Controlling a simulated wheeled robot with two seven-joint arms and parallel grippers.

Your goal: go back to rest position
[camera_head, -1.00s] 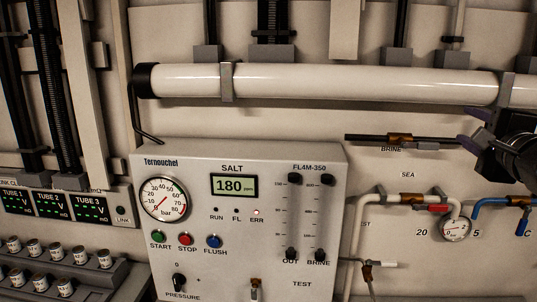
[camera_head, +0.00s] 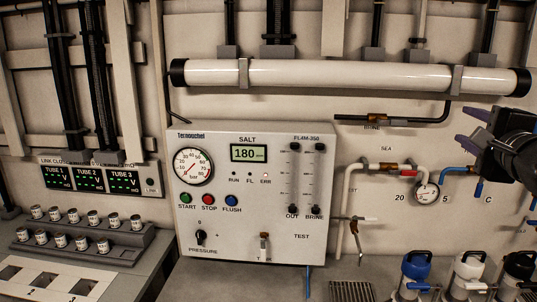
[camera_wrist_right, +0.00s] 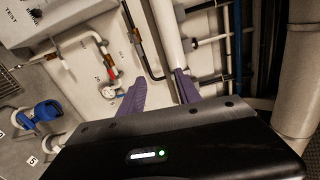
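My right gripper (camera_head: 470,150) comes in from the right edge in the head view, in front of the wall by the gauge and the blue pipe. In the right wrist view its two purple fingers (camera_wrist_right: 158,92) stand apart with nothing between them, so it is open and empty. My left gripper is not in the head view. The control panel (camera_head: 248,200) with its 180 display stands at the middle of the head view, clear of the right gripper.
A long white tube (camera_head: 320,76) runs along the wall above the panel. A small gauge (camera_head: 427,192) and pipes sit beside the gripper. Several small vials (camera_head: 81,242) stand at left.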

